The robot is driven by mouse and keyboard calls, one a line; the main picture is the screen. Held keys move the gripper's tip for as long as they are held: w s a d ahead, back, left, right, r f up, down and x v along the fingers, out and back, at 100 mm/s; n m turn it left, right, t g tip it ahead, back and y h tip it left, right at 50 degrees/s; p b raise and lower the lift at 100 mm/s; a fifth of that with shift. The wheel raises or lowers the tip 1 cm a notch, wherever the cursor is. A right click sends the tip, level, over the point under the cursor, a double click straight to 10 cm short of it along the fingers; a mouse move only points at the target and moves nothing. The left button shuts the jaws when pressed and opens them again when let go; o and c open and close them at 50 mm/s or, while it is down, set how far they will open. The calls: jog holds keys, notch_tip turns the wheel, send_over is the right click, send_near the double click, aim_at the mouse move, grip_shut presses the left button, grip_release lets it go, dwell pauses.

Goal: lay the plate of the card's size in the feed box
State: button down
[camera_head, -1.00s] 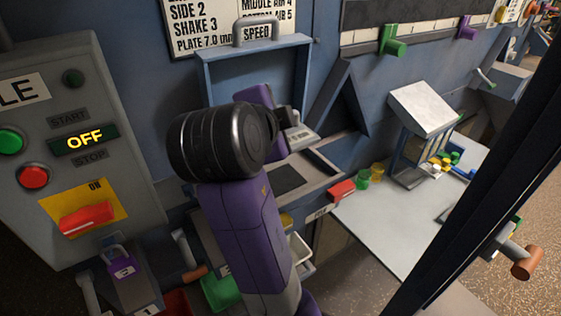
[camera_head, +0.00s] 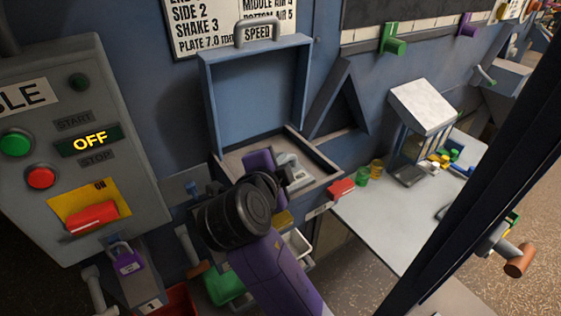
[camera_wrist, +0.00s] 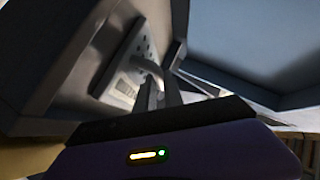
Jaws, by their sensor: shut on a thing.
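The card (camera_head: 205,30) on the blue wall reads "PLATE 7.0 mm". An open box below it, which looks like the feed box (camera_head: 322,163), has its lid (camera_head: 258,95) raised against the wall. My gripper (camera_wrist: 162,97) is shut on the handle of a light grey metal plate with holes (camera_wrist: 142,45). A pale label shows on the plate, too blurred to read. In the head view the plate (camera_head: 298,172) is at the box's right part, low inside or just over it; contact with the floor cannot be told. My wrist hides the box's front left.
A control panel (camera_head: 120,180) at left shows OFF. A red block (camera_head: 341,189) sits by the box's right corner, with green and yellow cups (camera_head: 376,167) beyond. A white-topped stand (camera_head: 422,105) is on the grey table (camera_head: 380,215), whose middle is clear. A dark post crosses the right side.

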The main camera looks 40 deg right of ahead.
jog(key=c, duration=1.5)
grip_release()
jog(key=shift+o, duration=0.2)
jog(key=b+v, duration=0.2)
jog(key=v, duration=1)
jog(key=shift+r+b, duration=0.1)
jog(key=shift+b, duration=0.2)
